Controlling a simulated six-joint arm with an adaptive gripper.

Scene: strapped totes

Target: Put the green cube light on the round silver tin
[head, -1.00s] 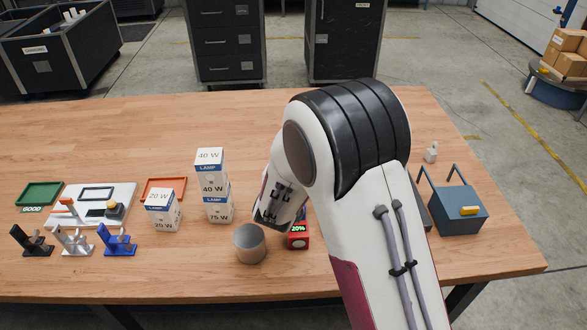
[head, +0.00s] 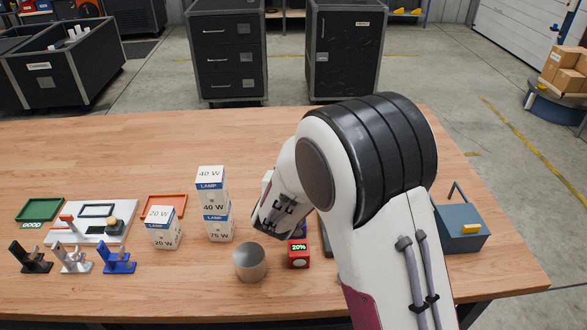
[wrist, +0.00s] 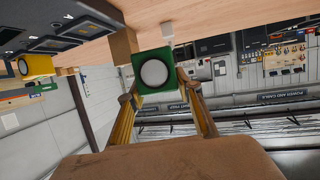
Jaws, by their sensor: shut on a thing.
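The green cube light (wrist: 139,83) has a round white lens and shows in the wrist view. My gripper (wrist: 160,90) is shut on it, with one finger on each side. The cube looks held off the table, though its height is hard to judge. In the head view my arm hides the cube and fingers. The round silver tin (head: 250,263) stands upright near the front of the table, below and left of my wrist. Its top is bare.
A red cube (head: 298,255) reading 20% stands close right of the tin. Stacked lamp boxes (head: 218,228) and another box pair (head: 165,232) stand to the left. A blue-grey box (head: 460,238) is at the right.

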